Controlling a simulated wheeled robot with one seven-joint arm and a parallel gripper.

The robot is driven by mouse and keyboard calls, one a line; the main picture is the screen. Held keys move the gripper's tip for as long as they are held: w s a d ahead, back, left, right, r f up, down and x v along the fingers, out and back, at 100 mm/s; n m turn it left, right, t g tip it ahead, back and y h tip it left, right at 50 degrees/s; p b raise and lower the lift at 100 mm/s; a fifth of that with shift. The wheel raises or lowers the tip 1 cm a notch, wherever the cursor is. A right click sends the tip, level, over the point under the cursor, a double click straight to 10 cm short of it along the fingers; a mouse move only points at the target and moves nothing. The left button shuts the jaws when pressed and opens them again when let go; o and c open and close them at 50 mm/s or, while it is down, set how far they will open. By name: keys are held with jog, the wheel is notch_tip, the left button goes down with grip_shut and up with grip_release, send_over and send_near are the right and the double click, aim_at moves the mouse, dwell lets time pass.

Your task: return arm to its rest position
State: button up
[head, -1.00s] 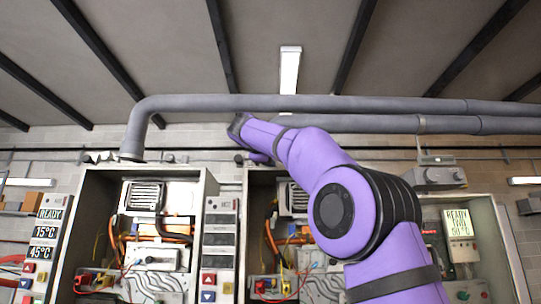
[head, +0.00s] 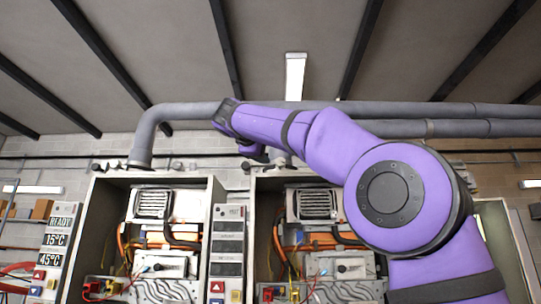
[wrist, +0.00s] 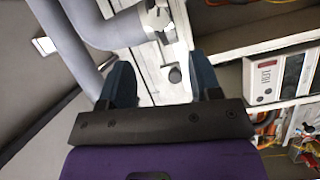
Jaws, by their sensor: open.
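My gripper (wrist: 161,78) is open in the wrist view, with its two dark blue fingers apart and nothing between them. Behind the gap are a white wall panel and a grey pipe. In the head view, my purple arm rises from the lower right and reaches up and left. Its far end is in front of the pipes, above the heater cabinets. The fingers cannot be made out clearly there.
Two open heater cabinets, left (head: 97,215) and middle (head: 253,212), show exposed wiring. A control panel (head: 227,240) stands between them. Large grey pipes (head: 185,111) run above. My arm covers much of the right side. A ceiling lamp (head: 295,75) hangs overhead.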

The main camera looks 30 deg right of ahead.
jog(key=shift+s+a, duration=0.3)
jog(key=shift+a, duration=0.1)
dwell(0.3)
jog(key=s+a+f+m+g+y, duration=0.1)
jog(key=s+f+y, duration=0.4)
jog(key=f, duration=1.3)
jog(key=s+a+f+m+g+y, duration=0.2)
jog(key=s+f+y, duration=0.3)
jog(key=s+f, duration=0.9)
jog(key=s+a+f+m+g+y, duration=0.1)
jog(key=s+f+y, duration=0.3)
jog(key=f, duration=1.8)
jog(key=s+a+m, duration=0.1)
jog(key=s, duration=0.4)
jog(key=shift+s+a+g+y, duration=0.2)
jog(key=shift+s+g+y, duration=0.15)
jog(key=shift+g+y, duration=0.05)
